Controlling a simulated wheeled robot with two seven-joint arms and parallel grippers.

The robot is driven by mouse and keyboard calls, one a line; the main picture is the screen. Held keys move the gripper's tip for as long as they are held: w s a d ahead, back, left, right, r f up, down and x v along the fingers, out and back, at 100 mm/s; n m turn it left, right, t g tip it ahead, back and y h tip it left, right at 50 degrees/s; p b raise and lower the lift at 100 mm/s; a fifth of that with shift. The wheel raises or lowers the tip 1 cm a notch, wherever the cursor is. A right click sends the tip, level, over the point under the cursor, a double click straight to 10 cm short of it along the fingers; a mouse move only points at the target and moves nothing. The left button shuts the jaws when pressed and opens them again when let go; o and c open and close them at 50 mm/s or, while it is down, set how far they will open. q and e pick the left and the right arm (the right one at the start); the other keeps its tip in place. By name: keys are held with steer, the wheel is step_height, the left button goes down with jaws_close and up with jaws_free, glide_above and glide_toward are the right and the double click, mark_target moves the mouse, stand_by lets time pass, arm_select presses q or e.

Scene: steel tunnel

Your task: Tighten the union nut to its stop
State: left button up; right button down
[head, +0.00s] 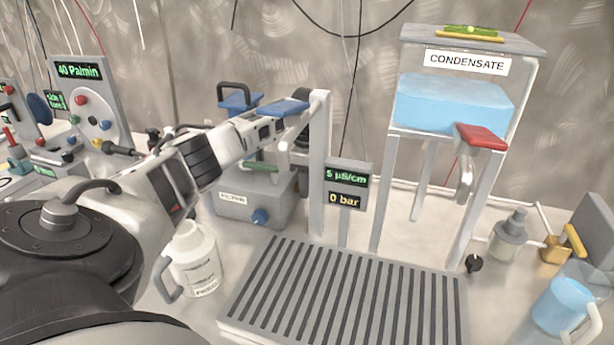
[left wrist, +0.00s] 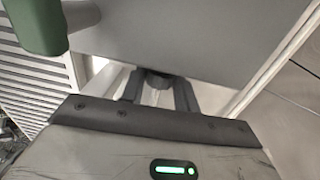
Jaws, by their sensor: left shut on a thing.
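My left gripper (head: 290,128) reaches in from the left to the grey upright post (head: 319,170), just under a blue lever (head: 283,108). In the left wrist view its two dark fingers (left wrist: 158,92) are shut on a small dark rounded part (left wrist: 152,82), which I take for the union nut, below a grey panel (left wrist: 175,35). In the head view the nut is mostly hidden by the gripper and post, and its thread and stop cannot be made out. My right gripper is not in view.
A ribbed drain tray (head: 345,290) lies in front of the post. The condensate tank (head: 455,105) with a red-handled tap (head: 480,137) stands to the right. A white jug (head: 195,262) and a grey pump box (head: 258,205) are near my left arm. A small display (head: 347,186) reads 0 bar.

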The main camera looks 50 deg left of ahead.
arm_select(q)
steer(key=o, duration=1)
steer(key=shift+c, duration=0.2)
steer(key=shift+r, duration=0.15)
step_height(320, 180, up, 16)
steer(key=shift+w+a, duration=0.2)
steer(key=shift+w, duration=0.2)
